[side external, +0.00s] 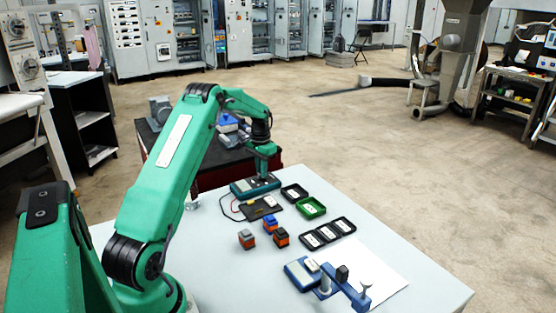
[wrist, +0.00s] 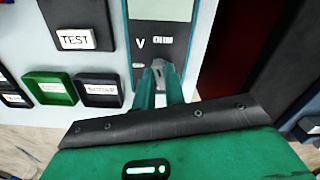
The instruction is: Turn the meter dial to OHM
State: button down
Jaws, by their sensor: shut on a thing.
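The meter (side external: 248,190) is a teal-edged box with a dark face, lying at the far side of the white table. In the wrist view, its face (wrist: 180,46) shows a pale screen above the marks V and OHM, with a small third mark lower left. My gripper (side external: 262,178) points down over the meter. In the wrist view, my gripper (wrist: 159,78) is shut on the grey dial (wrist: 158,65), one teal finger on each side. The fingers hide part of the dial; I cannot tell clearly which mark it points to.
A dark pad (side external: 252,210) labelled TEST, a black tray (side external: 294,192) and a green tray (side external: 311,208) lie close to the meter. Several small blocks (side external: 270,225), a three-part black tray (side external: 328,233) and a blue device (side external: 302,275) stand nearer.

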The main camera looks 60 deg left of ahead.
jog(key=shift+a+m, duration=0.1)
jog(key=shift+m, duration=1.5)
jog(key=c, duration=1.5)
grip_release()
jog(key=shift+o, duration=0.2)
jog(key=shift+r, duration=3.95)
